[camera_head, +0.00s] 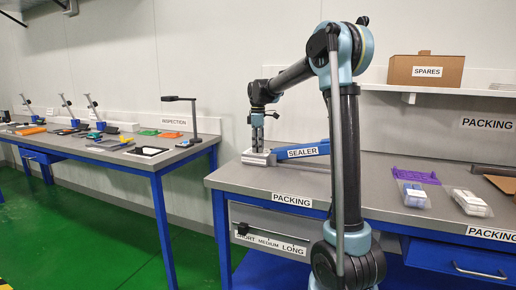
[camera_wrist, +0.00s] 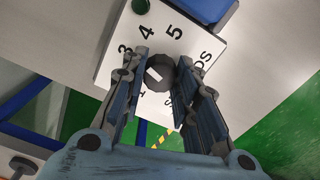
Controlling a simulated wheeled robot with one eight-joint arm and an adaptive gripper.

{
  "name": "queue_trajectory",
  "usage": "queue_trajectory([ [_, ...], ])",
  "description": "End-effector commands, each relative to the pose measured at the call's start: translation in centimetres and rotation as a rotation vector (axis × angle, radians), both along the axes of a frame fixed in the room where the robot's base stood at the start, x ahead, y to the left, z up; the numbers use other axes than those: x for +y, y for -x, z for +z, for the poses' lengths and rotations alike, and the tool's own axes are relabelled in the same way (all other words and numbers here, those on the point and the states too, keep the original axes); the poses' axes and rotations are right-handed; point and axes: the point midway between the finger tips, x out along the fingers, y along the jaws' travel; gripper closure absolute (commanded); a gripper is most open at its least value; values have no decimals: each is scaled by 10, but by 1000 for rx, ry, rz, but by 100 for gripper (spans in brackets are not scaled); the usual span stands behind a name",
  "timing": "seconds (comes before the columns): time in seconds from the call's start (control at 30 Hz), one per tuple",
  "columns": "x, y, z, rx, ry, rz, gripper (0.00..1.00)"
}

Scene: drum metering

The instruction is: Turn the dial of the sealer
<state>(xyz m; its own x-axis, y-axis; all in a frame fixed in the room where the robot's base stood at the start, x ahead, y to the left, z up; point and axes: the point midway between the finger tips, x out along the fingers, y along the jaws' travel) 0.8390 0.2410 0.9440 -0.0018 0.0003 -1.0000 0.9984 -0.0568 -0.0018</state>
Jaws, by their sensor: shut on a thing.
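The sealer (camera_head: 302,153) is a blue, labelled arm over a grey base at the left end of the packing bench. In the wrist view its white face plate (camera_wrist: 202,42) shows 3, 4, 5 and partly covered lettering. The dark round dial (camera_wrist: 160,70) has a pale mark on its left part; its exact setting is hard to read. My gripper (camera_wrist: 163,62) has a finger on each side of the dial and is shut on it. In the head view my gripper (camera_head: 257,137) points down over the sealer's base; the dial is hidden there.
The packing bench (camera_head: 232,180) also holds a purple item (camera_head: 415,175) and clear packs (camera_head: 467,203). A SPARES box (camera_head: 426,71) is on the shelf. The inspection bench (camera_head: 160,165) stands to the left.

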Motion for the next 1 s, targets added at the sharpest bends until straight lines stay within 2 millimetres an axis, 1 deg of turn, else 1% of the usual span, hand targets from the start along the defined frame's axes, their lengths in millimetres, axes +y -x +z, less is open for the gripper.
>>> queue_trajectory([
  [0.2, -2, -2, 0, -4, 2, 143, 96],
  [0.4, -2, -2, 0, -4, 2, 227, 96],
  [0.63, -2, -3, 1, -5, 3, 270, 96],
  [1.0, -2, -3, 1, -6, 3, 275, 96],
])
